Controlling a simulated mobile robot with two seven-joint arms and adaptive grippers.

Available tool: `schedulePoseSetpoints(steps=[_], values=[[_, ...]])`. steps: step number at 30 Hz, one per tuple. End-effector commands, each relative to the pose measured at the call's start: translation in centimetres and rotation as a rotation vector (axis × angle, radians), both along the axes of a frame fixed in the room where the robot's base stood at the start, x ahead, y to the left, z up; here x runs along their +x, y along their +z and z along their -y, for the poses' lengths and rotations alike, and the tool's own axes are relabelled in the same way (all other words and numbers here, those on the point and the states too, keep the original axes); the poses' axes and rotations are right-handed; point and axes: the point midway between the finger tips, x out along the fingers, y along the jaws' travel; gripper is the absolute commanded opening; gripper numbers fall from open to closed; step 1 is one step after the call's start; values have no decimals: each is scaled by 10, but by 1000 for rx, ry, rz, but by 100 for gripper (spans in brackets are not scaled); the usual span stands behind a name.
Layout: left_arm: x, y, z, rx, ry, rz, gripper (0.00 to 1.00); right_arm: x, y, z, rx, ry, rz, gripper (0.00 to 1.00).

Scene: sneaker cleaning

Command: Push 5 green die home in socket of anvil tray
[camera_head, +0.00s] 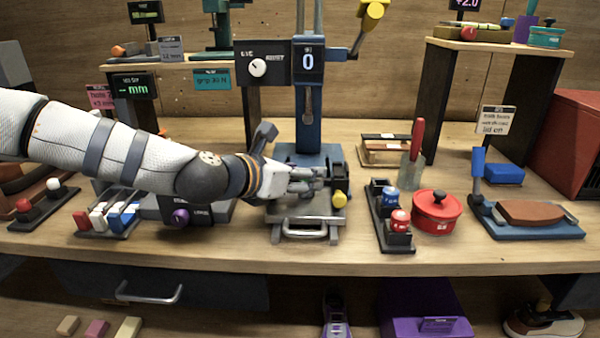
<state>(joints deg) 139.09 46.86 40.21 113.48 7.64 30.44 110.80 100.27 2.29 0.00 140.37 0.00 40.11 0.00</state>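The anvil tray (290,226) is a grey plate with a front pull handle, at the foot of the blue press (309,115). My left gripper (322,181) reaches in from the left, low over the tray's back part and under the press ram. Its fingers point right, close to a dark block with a yellow knob (340,199). Its fingers and hand hide the socket area. I cannot make out a green die; whether one is in the socket or between the fingers is hidden. The finger gap is too small to read. My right gripper is out of view.
A dark rack (402,241) with blue and red pieces and a red pot (437,211) stand right of the tray. A rack with red, white and blue blocks (106,222) stands left. The bench's front strip (250,258) is clear.

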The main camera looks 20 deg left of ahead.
Motion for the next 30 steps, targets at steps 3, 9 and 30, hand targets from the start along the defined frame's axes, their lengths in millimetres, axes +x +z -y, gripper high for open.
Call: schedulePoseSetpoints(steps=[3,9,30], values=[[0,4,0,0,0,0,49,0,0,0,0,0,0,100],[1,49,0,2,-1,7,49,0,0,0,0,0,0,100],[0,100,0,0,0,0,49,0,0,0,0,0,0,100]])
